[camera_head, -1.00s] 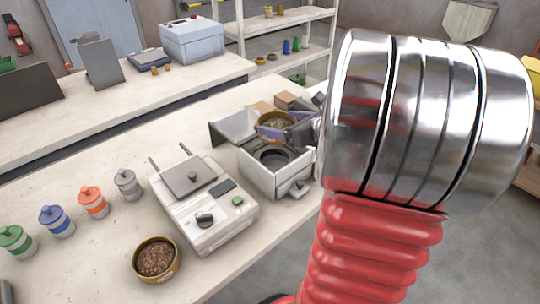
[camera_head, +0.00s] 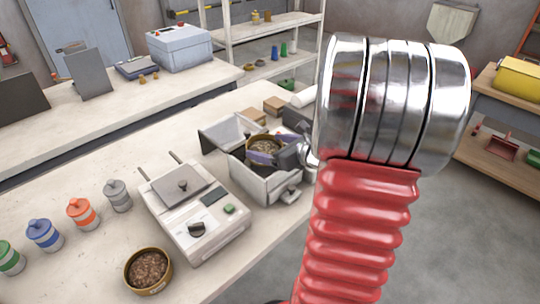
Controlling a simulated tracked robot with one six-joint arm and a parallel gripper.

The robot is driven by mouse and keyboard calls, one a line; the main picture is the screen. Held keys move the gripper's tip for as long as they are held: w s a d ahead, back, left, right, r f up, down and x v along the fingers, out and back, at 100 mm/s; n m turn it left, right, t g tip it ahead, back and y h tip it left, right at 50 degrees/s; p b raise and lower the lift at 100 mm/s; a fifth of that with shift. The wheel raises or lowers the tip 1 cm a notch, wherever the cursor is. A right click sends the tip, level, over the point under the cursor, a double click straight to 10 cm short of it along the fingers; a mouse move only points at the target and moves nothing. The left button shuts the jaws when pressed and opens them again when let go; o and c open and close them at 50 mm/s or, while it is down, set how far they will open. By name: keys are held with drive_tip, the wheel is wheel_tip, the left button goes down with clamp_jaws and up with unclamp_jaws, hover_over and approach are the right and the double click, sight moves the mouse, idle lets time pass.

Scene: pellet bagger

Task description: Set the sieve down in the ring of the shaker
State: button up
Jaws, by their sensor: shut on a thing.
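The brass-rimmed sieve (camera_head: 265,143) with brown pellets in it is in my gripper (camera_head: 268,158), whose purple fingers are shut on it. The sieve sits low over the shaker (camera_head: 266,184), an open pale grey box with a raised lid at its left. The dark ring inside the shaker is mostly hidden behind the sieve and the fingers. I cannot tell whether the sieve touches the ring. My arm's large red and chrome link fills the right of the view.
A pale machine (camera_head: 195,212) with a flat lid stands just left of the shaker. A second brass pan of pellets (camera_head: 149,270) is at the front. Several coloured jars (camera_head: 82,213) line the left. Cardboard boxes (camera_head: 274,106) and a white roll (camera_head: 304,97) lie behind the shaker.

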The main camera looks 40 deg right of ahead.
drive_tip(key=shift+f, duration=1.9)
drive_tip(key=o, duration=0.8)
drive_tip(key=shift+f, duration=0.1)
drive_tip(key=shift+s+r, duration=0.35)
drive_tip(key=shift+s, duration=0.15)
drive_tip(key=v, duration=1.1)
